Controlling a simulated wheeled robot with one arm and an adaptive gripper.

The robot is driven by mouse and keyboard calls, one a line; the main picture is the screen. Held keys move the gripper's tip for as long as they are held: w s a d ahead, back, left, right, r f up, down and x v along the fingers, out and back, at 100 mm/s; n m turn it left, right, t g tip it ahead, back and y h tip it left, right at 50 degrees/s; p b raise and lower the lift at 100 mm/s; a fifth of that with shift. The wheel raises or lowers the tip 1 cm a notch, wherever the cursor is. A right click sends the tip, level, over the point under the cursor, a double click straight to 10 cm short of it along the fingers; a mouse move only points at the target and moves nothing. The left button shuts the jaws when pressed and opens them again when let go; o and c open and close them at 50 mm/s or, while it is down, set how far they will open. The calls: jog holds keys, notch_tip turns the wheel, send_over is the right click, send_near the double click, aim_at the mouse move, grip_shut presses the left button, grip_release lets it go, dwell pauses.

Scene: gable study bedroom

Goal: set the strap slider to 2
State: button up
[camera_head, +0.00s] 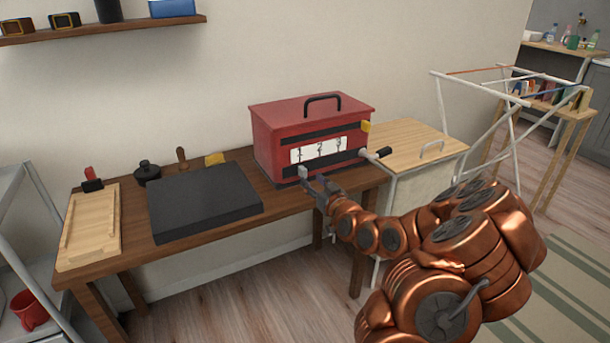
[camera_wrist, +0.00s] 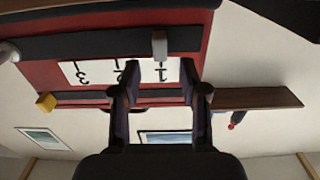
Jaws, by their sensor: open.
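The strap slider (camera_head: 303,172) is a small light grey block on the lower black strap (camera_head: 337,165) of a red box (camera_head: 275,127). A white scale (camera_head: 318,150) above that strap is marked 1, 2 and 3. The slider sits at about the 1. In the wrist view, which is upside down, the slider (camera_wrist: 160,44) lines up near the 1 on the scale (camera_wrist: 90,71). My gripper (camera_head: 320,190) is open and empty, just in front of the slider. Its fingers (camera_wrist: 155,88) lie to either side of the slider's line in the wrist view, apart from it.
The box stands on a wooden bench (camera_head: 270,218). A dark slab (camera_head: 203,200) and a wooden tray (camera_head: 92,226) lie to its left. A crank handle (camera_head: 378,154) sticks out at the box's right, near a wooden-topped cabinet (camera_head: 410,142). A drying rack (camera_head: 440,105) stands further right.

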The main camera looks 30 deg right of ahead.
aim_at(305, 174)
jog(key=shift+w+d, duration=0.2)
jog(key=shift+w, duration=2.45)
grip_shut()
